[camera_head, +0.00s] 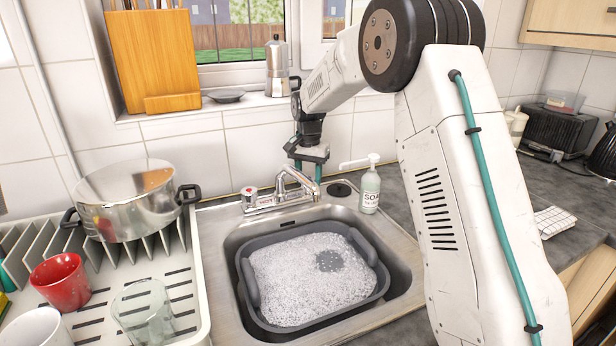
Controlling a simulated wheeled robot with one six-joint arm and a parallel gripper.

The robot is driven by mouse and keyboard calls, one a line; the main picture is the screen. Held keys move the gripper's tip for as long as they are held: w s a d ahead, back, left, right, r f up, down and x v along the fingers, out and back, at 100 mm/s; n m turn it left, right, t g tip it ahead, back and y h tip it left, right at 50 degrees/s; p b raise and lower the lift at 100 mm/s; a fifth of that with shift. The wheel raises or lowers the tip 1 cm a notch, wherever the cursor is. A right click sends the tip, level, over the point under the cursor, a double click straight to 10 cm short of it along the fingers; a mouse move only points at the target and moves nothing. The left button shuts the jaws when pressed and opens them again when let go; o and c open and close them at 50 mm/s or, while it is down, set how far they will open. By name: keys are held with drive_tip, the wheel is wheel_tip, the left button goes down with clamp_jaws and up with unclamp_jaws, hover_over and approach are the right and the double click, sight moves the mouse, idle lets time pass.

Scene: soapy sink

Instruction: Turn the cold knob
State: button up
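The chrome faucet (282,190) stands at the back rim of the sink, with its spout reaching over the basin. Its left knob (249,195) has a red mark on top. The cold knob at the faucet's right end is small and largely covered by my gripper and the spout, so its angle cannot be told. My gripper (308,172) points down at the right end of the faucet, close to the wall. Its two teal fingers look spread apart, with nothing clearly held between them. Whether they touch the cold knob cannot be told.
A soap bottle (370,188) stands right of my gripper on the sink's rim. A grey tub (247,283) of suds sits in the sink (222,310). A steel pot (125,205) and dish rack (190,300) are left. A moka pot (277,70) stands on the sill.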

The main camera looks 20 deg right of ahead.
drive_tip(key=shift+n, duration=2.8)
drive_tip(key=o, duration=1)
drive_tip(key=shift+r, duration=0.15)
wheel_tip(320, 180, up, 8)
drive_tip(key=shift+f, duration=0.2)
